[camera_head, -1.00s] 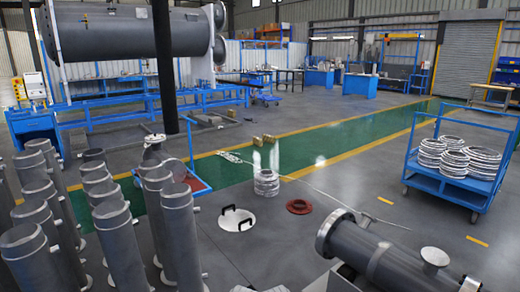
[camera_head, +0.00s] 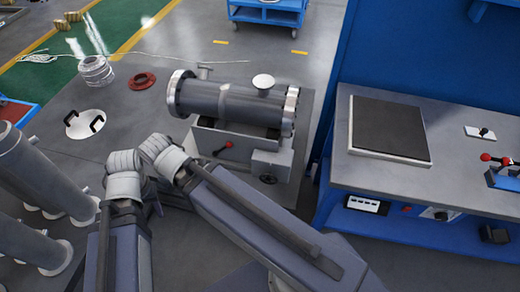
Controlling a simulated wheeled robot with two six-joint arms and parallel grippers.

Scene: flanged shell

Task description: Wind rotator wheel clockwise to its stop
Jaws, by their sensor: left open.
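The grey flanged shell (camera_head: 225,100) lies horizontally on a light grey rotator stand (camera_head: 205,137), in the middle of the head view. A small dark round part that looks like the rotator wheel (camera_head: 268,179) sits low on the stand's near right side. My left gripper (camera_head: 124,160) is open, left of the stand and apart from the wheel. My right arm reaches in from the lower right, its pale wrist end beside the left one. Its fingers cannot be made out.
A blue workbench (camera_head: 385,185) with a dark plate (camera_head: 390,127) stands at the right. Upright grey pipes (camera_head: 40,175) crowd the left. A white disc with black handles (camera_head: 85,124) and a red ring (camera_head: 141,80) lie on the floor.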

